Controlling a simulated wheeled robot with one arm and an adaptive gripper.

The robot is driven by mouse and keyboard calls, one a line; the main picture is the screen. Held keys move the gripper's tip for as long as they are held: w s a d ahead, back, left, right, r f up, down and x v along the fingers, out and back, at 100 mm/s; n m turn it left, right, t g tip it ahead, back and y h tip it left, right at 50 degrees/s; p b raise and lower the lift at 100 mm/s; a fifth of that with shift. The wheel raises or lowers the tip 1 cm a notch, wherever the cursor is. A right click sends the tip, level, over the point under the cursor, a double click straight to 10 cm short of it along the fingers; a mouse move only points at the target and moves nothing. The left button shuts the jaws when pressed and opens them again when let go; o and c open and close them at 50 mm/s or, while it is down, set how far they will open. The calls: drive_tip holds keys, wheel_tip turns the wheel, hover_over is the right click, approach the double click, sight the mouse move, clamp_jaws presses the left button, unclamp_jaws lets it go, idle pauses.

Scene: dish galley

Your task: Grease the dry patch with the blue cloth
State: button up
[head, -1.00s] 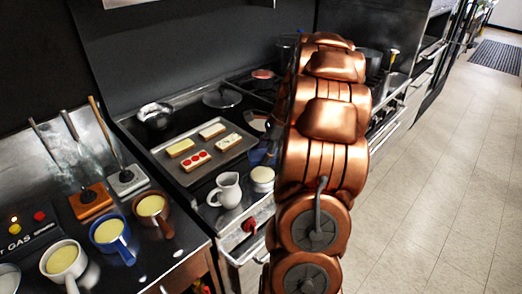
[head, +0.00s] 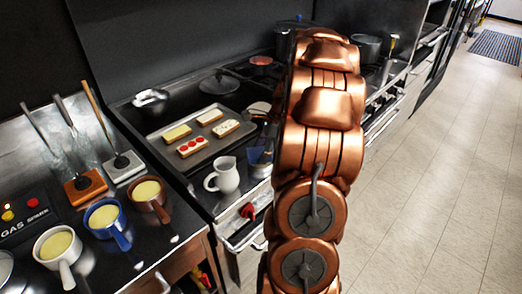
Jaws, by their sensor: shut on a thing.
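The blue cloth (head: 263,154) shows as a small patch just left of my copper arm, over the round pale pot (head: 258,170) beside the white jug. I cannot tell whether cloth and pot touch. My gripper (head: 273,137) is mostly hidden by the arm; only a dark sliver shows, at the cloth, and it is shut on it. A metal baking tray (head: 212,149) lies on the dark counter to the left, bearing several bread-like slices, one with red dots. I cannot make out a dry patch on it.
The white jug (head: 224,176) stands close left of the pot. A pan lid (head: 219,83) and a metal bowl (head: 151,101) lie behind the tray. Cups of yellow liquid, including a blue cup (head: 104,218), stand at front left.

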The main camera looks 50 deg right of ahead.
drive_tip(key=shift+f, duration=0.6)
idle(2.1)
drive_tip(key=shift+r, duration=0.15)
drive_tip(key=shift+r+p, duration=1.7)
drive_tip(key=shift+r, duration=1.7)
